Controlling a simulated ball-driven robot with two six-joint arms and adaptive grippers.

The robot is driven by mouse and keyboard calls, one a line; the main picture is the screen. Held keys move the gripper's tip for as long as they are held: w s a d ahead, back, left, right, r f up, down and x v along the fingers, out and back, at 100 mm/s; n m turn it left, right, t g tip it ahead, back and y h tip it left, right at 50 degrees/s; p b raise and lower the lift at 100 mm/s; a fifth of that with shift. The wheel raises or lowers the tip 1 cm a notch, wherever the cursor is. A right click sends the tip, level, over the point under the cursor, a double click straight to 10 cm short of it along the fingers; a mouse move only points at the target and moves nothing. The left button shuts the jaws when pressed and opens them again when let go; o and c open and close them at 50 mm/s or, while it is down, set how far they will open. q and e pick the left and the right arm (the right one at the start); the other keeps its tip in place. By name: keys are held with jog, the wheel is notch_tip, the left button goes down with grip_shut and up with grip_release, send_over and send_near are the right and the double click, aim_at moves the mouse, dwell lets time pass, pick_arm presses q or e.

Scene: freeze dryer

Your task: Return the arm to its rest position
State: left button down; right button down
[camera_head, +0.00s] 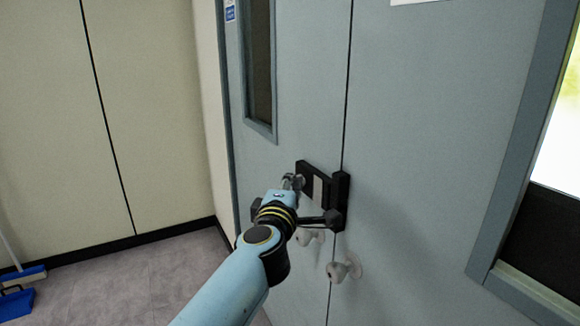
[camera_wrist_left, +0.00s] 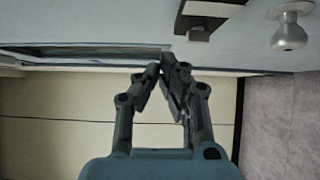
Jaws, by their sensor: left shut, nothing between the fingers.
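My left arm, light blue with black joints, reaches in from the bottom of the head view toward a pair of grey-blue doors (camera_head: 420,120). My left gripper (camera_head: 292,181) is in front of the left door, beside a black latch (camera_head: 340,200) with a pale panel, and is partly hidden by my wrist. In the left wrist view my left gripper (camera_wrist_left: 165,62) is shut, with its fingertips together and nothing between them. I cannot tell whether the fingertips touch the door. My right gripper is not in view.
Two pale round door knobs (camera_head: 344,270) sit below the latch. The left door has a narrow window (camera_head: 260,65). A cream wall (camera_head: 150,110) and open grey floor (camera_head: 130,280) lie to the left. A blue dustpan (camera_head: 15,300) and a broom stand at the far left.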

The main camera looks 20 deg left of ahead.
pick_arm(q)
jog(key=shift+r, duration=2.2)
jog(key=s+a+f+m+g+h+b, duration=0.15)
jog(key=s+f+m+b, duration=0.45)
jog(key=f, duration=1.1)
jog(key=s+f+m+g+h+b, duration=0.1)
jog(key=s+f+m+g+b, duration=0.15)
jog(key=s+f, duration=1)
jog(key=s+a+f+m+g+h+b, duration=0.1)
jog(key=s+f+m+g+b, duration=0.25)
jog(key=f, duration=1.65)
jog(key=s+a+f+m+g+b, duration=0.1)
jog(key=s+f+m+g, duration=0.2)
jog(key=s+f, duration=0.4)
jog(key=s+a+f+m+g+b, duration=0.1)
jog(key=s+f, duration=0.6)
jog(key=s, duration=1)
jog(key=s+a+f+m+g+b, duration=0.1)
jog(key=s+f+m+g, duration=0.4)
jog(key=s, duration=0.7)
notch_tip(320, 180, down, 2)
jog(key=shift+s+a+f+b, duration=0.1)
jog(key=shift+s+a+b, duration=0.25)
jog(key=shift+a, duration=0.35)
jog(key=shift+w, duration=0.1)
